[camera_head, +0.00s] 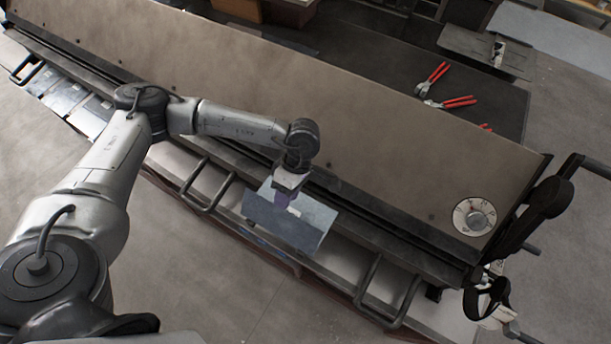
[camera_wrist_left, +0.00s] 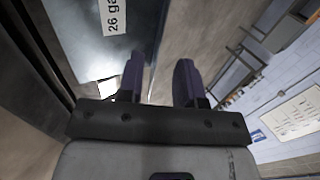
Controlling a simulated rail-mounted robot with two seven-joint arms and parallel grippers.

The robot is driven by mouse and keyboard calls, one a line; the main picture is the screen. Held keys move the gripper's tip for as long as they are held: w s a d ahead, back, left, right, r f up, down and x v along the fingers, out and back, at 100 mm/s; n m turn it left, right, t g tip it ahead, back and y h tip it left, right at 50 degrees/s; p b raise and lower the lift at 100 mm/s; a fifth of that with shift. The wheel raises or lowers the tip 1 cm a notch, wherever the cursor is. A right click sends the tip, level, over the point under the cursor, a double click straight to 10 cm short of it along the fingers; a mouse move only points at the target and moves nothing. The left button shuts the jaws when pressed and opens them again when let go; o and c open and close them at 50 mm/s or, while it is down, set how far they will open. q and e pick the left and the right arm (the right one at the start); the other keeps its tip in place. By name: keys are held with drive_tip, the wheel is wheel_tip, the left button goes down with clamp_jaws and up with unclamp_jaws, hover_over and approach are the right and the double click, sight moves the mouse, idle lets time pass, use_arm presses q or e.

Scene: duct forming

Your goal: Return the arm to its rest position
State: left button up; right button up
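My left arm reaches in from the left over the long brown bending machine (camera_head: 330,120). My left gripper (camera_head: 283,202), with purple fingers, points down in front of a grey metal sheet (camera_head: 307,228) at the machine's front edge. In the left wrist view the two fingers (camera_wrist_left: 160,78) stand apart with a clear gap and nothing between them. A sheet with a "26 ga" label (camera_wrist_left: 88,38) lies beside and beyond the left finger. I cannot tell whether that finger touches it. I do not make out my right gripper.
Handles (camera_head: 205,190) stick out along the machine's front. A round dial (camera_head: 474,216) sits at its right end, near dark levers (camera_head: 548,200). Red-handled tools (camera_head: 436,75) lie on the dark table behind. The floor in front is clear.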

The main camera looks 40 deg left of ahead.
use_arm(q)
drive_tip(key=b+v, duration=0.2)
drive_tip(key=v, duration=0.6)
